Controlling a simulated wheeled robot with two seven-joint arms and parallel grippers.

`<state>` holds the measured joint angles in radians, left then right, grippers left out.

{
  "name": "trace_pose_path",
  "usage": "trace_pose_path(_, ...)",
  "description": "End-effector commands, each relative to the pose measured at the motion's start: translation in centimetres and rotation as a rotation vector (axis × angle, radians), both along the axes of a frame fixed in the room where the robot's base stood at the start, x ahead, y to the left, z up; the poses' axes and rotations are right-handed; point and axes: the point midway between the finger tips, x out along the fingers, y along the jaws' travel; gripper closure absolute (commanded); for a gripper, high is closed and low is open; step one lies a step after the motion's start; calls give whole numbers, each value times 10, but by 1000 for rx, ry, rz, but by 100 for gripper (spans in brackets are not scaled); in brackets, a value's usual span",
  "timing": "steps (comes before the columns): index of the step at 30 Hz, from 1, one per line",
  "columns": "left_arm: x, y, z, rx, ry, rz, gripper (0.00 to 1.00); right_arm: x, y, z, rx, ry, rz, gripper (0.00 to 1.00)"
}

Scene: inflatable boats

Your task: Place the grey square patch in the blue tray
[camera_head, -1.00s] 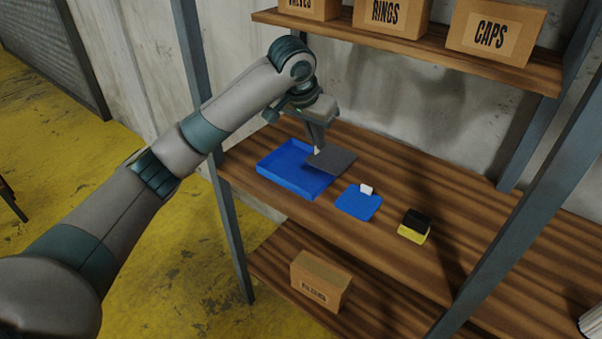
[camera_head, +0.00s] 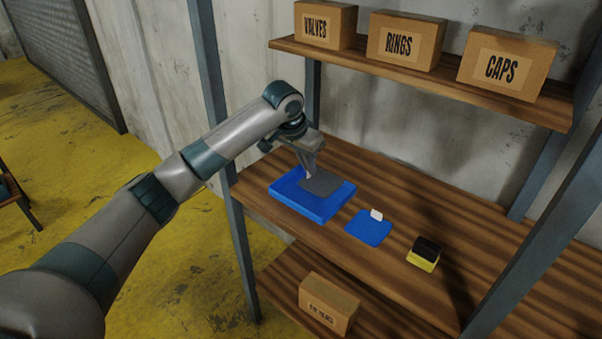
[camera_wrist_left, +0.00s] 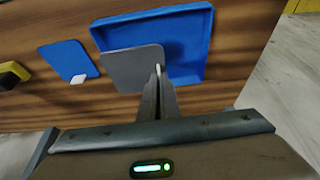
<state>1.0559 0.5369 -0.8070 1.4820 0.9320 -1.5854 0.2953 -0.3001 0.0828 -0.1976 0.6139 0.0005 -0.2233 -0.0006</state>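The grey square patch (camera_head: 322,183) is in my left gripper (camera_head: 310,175), held by one edge above the blue tray (camera_head: 292,203). In the head view the patch covers the back right part of the tray. The fingers (camera_wrist_left: 158,75) look closed on the patch's edge. How high the patch is above the tray floor is hard to tell. My right gripper is not in view.
A blue patch (camera_head: 366,230) with a white tag (camera_head: 376,215) lies right of the tray. A yellow and black block (camera_head: 423,256) is farther right. Boxes (camera_head: 407,40) stand on the upper shelf. A grey post (camera_head: 225,170) rises left of the tray.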

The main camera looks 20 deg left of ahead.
Motion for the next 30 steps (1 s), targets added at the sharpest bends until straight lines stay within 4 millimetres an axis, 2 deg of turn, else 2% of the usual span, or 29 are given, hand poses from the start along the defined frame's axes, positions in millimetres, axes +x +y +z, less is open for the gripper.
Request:
trace_pose_path(3,11,17,-9,0,1,4,100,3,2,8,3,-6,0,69)
trace_pose_path(9,20,29,-20,-1,-2,0,100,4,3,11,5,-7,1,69)
trace_pose_path(21,20,30,-23,0,0,0,100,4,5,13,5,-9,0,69)
trace_pose_path(30,19,30,-55,0,1,1,100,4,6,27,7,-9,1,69)
